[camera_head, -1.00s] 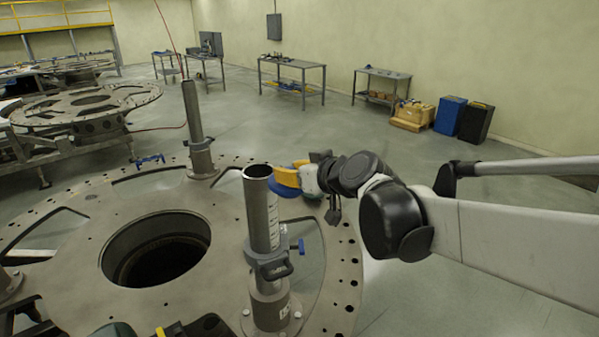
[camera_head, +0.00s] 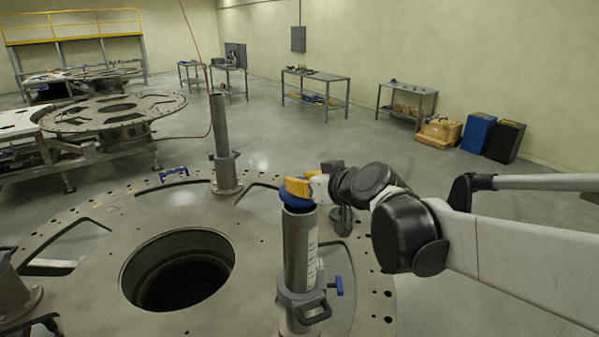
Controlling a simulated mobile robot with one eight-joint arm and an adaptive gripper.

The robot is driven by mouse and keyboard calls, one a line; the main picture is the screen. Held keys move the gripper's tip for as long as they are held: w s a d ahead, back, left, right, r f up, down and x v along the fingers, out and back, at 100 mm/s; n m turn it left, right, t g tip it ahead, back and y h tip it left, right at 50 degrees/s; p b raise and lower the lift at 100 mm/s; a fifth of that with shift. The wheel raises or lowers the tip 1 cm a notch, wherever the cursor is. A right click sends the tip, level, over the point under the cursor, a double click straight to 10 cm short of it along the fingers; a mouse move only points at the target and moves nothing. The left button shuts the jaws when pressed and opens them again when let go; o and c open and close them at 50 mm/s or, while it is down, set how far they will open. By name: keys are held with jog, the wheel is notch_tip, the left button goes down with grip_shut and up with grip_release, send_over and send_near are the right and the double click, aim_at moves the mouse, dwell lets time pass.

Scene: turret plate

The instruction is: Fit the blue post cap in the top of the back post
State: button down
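The blue post cap (camera_head: 291,197) is at the yellow fingers of my gripper (camera_head: 298,187) in the head view. The gripper appears shut on it.
The plate has a large round hole (camera_head: 178,272) left of the nearer post. A clamp with a blue handle (camera_head: 339,286) is on that post, low on its right side. Another blue clamp (camera_head: 173,172) lies at the plate's far edge. Workbenches stand far back along the wall.

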jog(key=shift+f+b, duration=0.35)
jog(key=shift+f, duration=0.5)
jog(key=shift+f+b, duration=0.6)
jog(key=shift+b, duration=0.05)
dwell(0.8)
jog(key=c, duration=1.4)
grip_release()
jog(key=shift+s, duration=0.1)
jog(key=shift+r, duration=0.1)
jog(key=shift+p+v, duration=1.15)
jog(key=shift+v, duration=1)
jog(key=p+v, duration=0.3)
jog(key=v, duration=0.3)
jog(key=shift+s+d+p, duration=0.2)
jog(key=shift+s+p, duration=0.1)
